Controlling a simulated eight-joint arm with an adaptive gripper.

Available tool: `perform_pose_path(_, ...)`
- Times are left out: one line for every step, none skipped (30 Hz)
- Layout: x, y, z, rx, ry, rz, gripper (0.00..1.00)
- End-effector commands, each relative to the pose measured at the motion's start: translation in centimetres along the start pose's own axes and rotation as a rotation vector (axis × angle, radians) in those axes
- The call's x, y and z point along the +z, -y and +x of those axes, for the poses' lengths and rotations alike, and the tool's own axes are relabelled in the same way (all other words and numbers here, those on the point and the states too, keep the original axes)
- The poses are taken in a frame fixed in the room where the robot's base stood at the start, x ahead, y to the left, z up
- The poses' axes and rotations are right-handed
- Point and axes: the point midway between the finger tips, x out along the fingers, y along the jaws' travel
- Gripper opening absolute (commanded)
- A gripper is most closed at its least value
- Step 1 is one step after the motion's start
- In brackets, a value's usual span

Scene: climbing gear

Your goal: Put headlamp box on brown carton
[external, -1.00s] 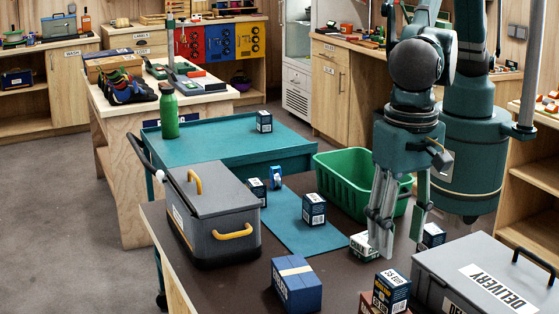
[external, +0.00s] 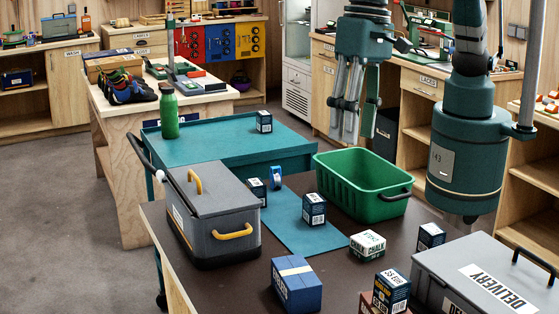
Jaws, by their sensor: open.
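A dark box with yellow and white lettering (external: 391,289) is at the front right of the dark table; its print is too small to read surely, and it may be the headlamp box. A reddish-brown carton (external: 367,304) shows just below and left of it, cut by the lower edge. I cannot tell whether the box rests on this carton or stands beside or behind it. Other small dark boxes with white labels stand on the table, one (external: 314,209) on the blue mat. My gripper (external: 355,132) is open and empty, high beyond the green bin, fingers down.
A white and green chalk box (external: 367,245) stands near the green bin (external: 365,187). A grey delivery case (external: 480,275) is at the right, a grey toolbox (external: 212,212) at the left, and a blue carton (external: 297,284) at the front. Bare dark table lies between them.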

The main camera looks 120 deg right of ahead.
Motion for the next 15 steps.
perform_pose_path(-1.2, -0.8, -1.0, -0.009, -0.001, -0.019, 0.42)
perform_pose_path(-1.7, -1.2, -1.5, -0.015, -0.001, -0.033, 0.42)
perform_pose_path(-2.4, -1.7, -2.1, -0.023, -0.002, -0.052, 0.42)
perform_pose_path(-3.0, -2.1, -2.6, -0.028, -0.002, -0.067, 0.42)
perform_pose_path(-3.5, -2.5, -3.1, -0.034, -0.003, -0.080, 0.42)
perform_pose_path(-4.3, -3.0, -3.7, -0.041, -0.005, -0.099, 0.42)
perform_pose_path(-4.8, -3.4, -4.2, -0.047, -0.006, -0.114, 0.42)
perform_pose_path(-5.3, -3.9, -4.6, -0.053, -0.007, -0.128, 0.42)
perform_pose_path(-6.0, -4.5, -5.2, -0.060, -0.009, -0.147, 0.42)
perform_pose_path(-6.5, -5.0, -5.6, -0.065, -0.011, -0.162, 0.42)
perform_pose_path(-7.0, -5.4, -6.0, -0.071, -0.013, -0.176, 0.42)
perform_pose_path(-7.7, -6.1, -6.6, -0.079, -0.015, -0.195, 0.42)
perform_pose_path(-8.1, -6.5, -7.0, -0.084, -0.018, -0.209, 0.42)
perform_pose_path(-8.6, -7.0, -7.3, -0.089, -0.020, -0.224, 0.42)
perform_pose_path(-9.3, -7.7, -7.8, -0.096, -0.023, -0.243, 0.42)
